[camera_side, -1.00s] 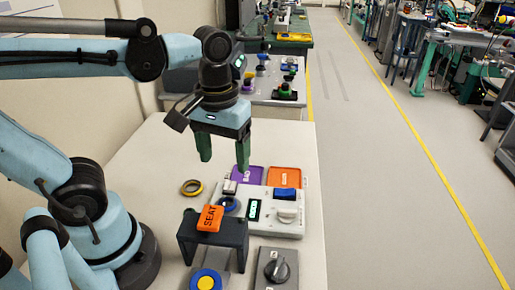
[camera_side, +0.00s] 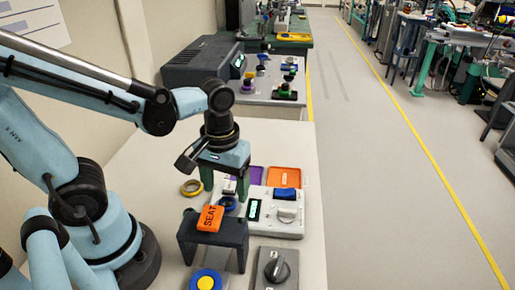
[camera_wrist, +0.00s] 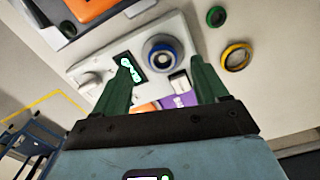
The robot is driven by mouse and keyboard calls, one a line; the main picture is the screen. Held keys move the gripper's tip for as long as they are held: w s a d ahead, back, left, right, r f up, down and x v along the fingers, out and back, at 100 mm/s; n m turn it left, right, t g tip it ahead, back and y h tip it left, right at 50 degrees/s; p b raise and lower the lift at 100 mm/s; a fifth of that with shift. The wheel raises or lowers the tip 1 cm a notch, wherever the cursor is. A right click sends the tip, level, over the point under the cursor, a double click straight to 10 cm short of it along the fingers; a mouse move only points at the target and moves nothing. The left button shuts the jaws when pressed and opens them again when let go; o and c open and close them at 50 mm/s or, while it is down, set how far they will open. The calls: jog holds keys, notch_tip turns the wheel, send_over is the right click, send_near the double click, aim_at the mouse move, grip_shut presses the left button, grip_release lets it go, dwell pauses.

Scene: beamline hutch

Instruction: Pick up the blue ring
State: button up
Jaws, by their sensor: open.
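The blue ring (camera_wrist: 163,54) sits on the white instrument box, around a round grey and white part, in the wrist view. In the side view the blue ring (camera_side: 228,203) is partly hidden behind the orange SEAT block and my gripper. My gripper (camera_side: 225,190) is open, pointing down, just above the box around the ring's place. In the wrist view its green fingers (camera_wrist: 166,75) are apart with nothing between them that they touch; the ring appears beyond the gap.
A yellow ring (camera_side: 191,188) lies on the table left of the box. The white box (camera_side: 287,227) carries a display, a knob and a blue switch. An orange SEAT block (camera_side: 210,218) rests on a dark stand (camera_side: 232,240) in front. Purple and orange trays (camera_side: 285,174) lie behind.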

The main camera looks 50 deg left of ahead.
aim_at(226, 202)
jog(key=shift+a+f, duration=0.15)
jog(key=shift+f, duration=1.8)
jog(key=c, duration=1.1)
jog(key=shift+r, duration=0.1)
